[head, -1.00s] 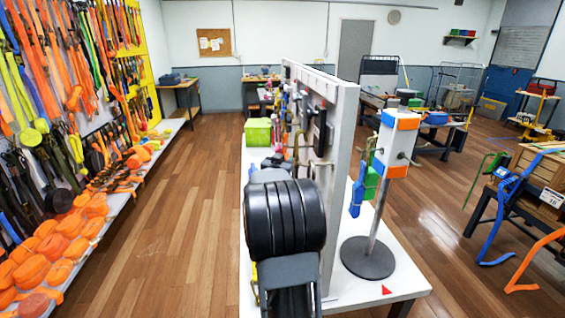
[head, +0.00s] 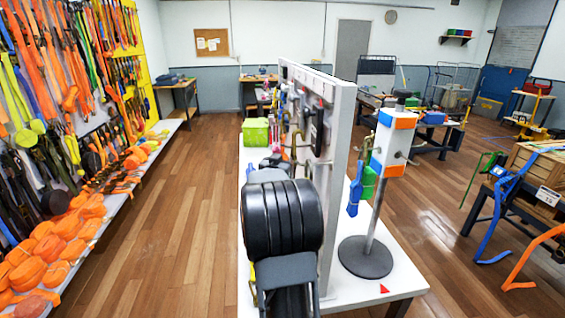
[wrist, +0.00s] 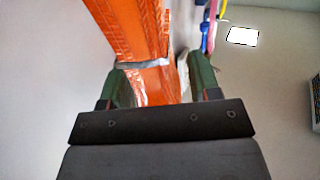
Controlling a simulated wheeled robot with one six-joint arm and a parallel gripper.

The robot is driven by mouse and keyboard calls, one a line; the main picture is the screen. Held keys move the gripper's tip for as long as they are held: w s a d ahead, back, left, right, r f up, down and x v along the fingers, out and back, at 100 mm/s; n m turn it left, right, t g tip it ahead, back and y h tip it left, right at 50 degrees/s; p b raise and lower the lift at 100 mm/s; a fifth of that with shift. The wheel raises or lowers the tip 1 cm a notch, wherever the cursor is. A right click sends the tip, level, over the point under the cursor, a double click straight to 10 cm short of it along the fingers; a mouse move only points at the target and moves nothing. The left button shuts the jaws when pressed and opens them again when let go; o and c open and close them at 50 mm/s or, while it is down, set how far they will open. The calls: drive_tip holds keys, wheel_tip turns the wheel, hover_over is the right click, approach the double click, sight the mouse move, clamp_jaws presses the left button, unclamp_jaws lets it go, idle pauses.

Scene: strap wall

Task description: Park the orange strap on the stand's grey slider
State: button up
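The orange strap (wrist: 130,28) fills the upper middle of the wrist view, with a grey band across it. Its lower part lies between the two green fingers of my gripper (wrist: 162,80). The left finger overlaps the strap's edge. A pale piece shows by the right finger, so I cannot tell whether the fingers press on the strap. In the head view my arm hides the gripper and the strap.
A tall grey-white panel (head: 338,140) stands on the white table (head: 405,283), between my arm and the stand. Blue (head: 354,197) and green (head: 369,182) pieces hang left of the stand's post. A lime box (head: 255,131) sits farther back. Floor is clear left of the table.

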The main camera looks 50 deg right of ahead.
drive_tip(key=shift+o, duration=0.6)
drive_tip(key=b+v, duration=0.1)
drive_tip(key=v, duration=1.3)
drive_tip(key=shift+d, duration=0.1)
